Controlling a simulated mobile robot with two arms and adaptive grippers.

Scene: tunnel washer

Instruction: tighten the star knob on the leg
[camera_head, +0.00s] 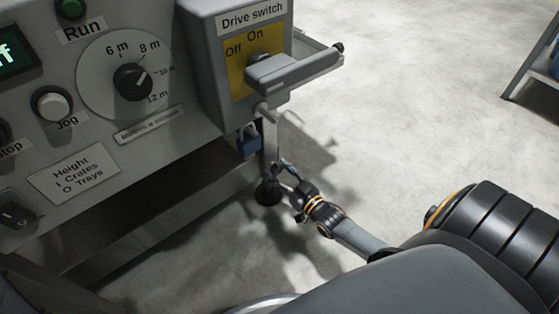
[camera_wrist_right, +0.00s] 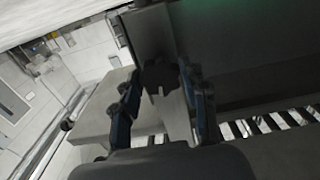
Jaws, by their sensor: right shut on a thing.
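The leg (camera_head: 270,142) is a pale metal post under the drive switch box, with a dark round foot (camera_head: 267,192) on the floor. My right gripper (camera_head: 283,168) reaches in from the right, low beside the leg. In the right wrist view, the dark lobed star knob (camera_wrist_right: 160,78) sits between the two fingertips of my right gripper (camera_wrist_right: 160,74), which is shut on it. The knob is too small and hidden by the gripper to make out in the head view. My left gripper is not in view.
The control panel (camera_head: 150,125) with dial and buttons fills the left. The floor (camera_head: 420,90) to the right is open, with a stand (camera_head: 530,62) at the far right.

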